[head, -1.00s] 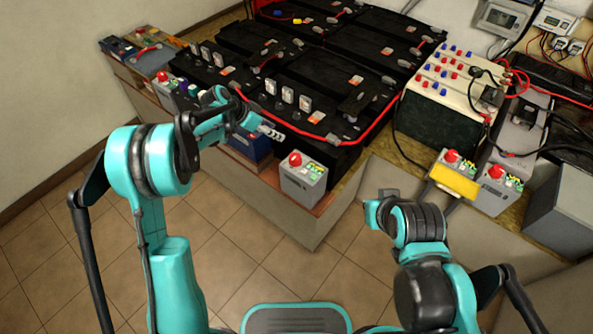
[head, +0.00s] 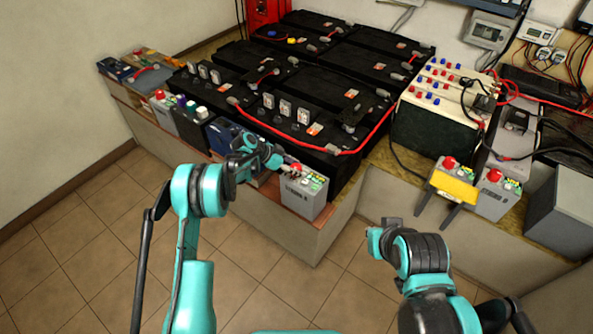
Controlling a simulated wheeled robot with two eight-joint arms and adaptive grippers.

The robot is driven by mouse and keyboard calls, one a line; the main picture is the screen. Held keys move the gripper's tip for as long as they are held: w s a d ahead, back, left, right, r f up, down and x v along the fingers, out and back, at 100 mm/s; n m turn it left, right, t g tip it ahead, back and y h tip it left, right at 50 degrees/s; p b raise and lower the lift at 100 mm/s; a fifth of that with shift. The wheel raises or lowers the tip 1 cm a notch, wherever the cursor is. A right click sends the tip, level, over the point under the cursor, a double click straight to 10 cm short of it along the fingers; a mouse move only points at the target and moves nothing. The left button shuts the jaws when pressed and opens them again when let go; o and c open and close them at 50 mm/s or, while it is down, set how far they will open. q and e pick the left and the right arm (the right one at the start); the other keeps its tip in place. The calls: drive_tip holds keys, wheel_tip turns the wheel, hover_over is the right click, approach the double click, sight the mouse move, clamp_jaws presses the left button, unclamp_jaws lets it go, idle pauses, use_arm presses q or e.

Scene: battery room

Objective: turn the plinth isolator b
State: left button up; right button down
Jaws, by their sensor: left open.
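Several grey isolator boxes with red knobs stand along the plinth; I can read no letter that marks b. One box (head: 304,196) sits at the plinth's front corner, with green and yellow labels on top. My left gripper (head: 287,167) is open at the top left of this box, its fingers by the red knob, which they partly cover. Whether they touch it I cannot tell. Another such box (head: 162,116) is at the far left, and one more (head: 496,200) is at the right.
Large black batteries (head: 330,97) with a red cable fill the plinth behind the corner box. A yellow piece (head: 453,187) with two dark prongs is at a red-knobbed box on the right. A cream unit (head: 438,135) stands behind it. The tiled floor in front is clear.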

use_arm(q)
drive_tip(key=shift+w+d+f, duration=0.1)
drive_tip(key=shift+d+f, duration=0.05)
drive_tip(key=shift+f, duration=0.05)
drive_tip(key=c, duration=0.9)
drive_tip(key=shift+r+n+t, duration=0.1)
drive_tip(key=shift+n+t, duration=0.2)
drive_tip(key=n+t+y, duration=0.1)
drive_tip(key=n+t, duration=0.1)
drive_tip(key=n, duration=0.1)
drive_tip(key=shift+n+y, duration=0.3)
drive_tip(key=shift+y, duration=0.1)
drive_tip(key=n+t+y, duration=0.1)
drive_tip(key=n, duration=0.1)
drive_tip(key=n+t+y, duration=0.1)
drive_tip(key=n, duration=0.1)
drive_tip(key=shift+t+y, duration=0.3)
drive_tip(key=n+t+y, duration=0.1)
drive_tip(key=n+y, duration=0.3)
drive_tip(key=n, duration=0.1)
drive_tip(key=shift+n, duration=0.4)
drive_tip(key=shift+n+y, duration=1.5)
drive_tip(key=shift+n, duration=0.4)
